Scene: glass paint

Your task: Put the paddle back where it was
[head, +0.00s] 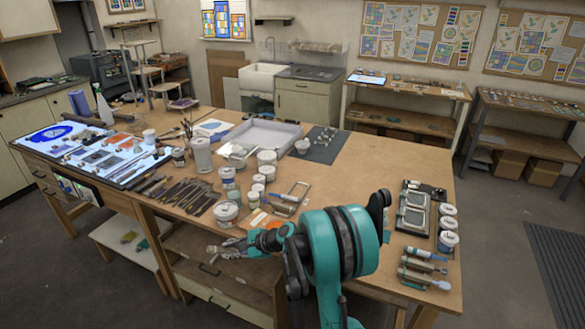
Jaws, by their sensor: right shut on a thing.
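My right gripper (226,248) reaches in from the lower right, beyond my teal arm, and points left at the front edge of the wooden table (375,165). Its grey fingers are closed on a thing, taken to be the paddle. The paddle is too small and too covered by the fingers to make out its shape. The gripper is just in front of the white jars and the small tools at the table's front. My left gripper is not in view.
Jars (226,211) and a row of dark tools (178,193) crowd the table's front. A light panel (140,160) lies at the left, a grey tray (262,133) farther back. Small trays and jars (448,240) line the right end. Bare wood shows right of centre.

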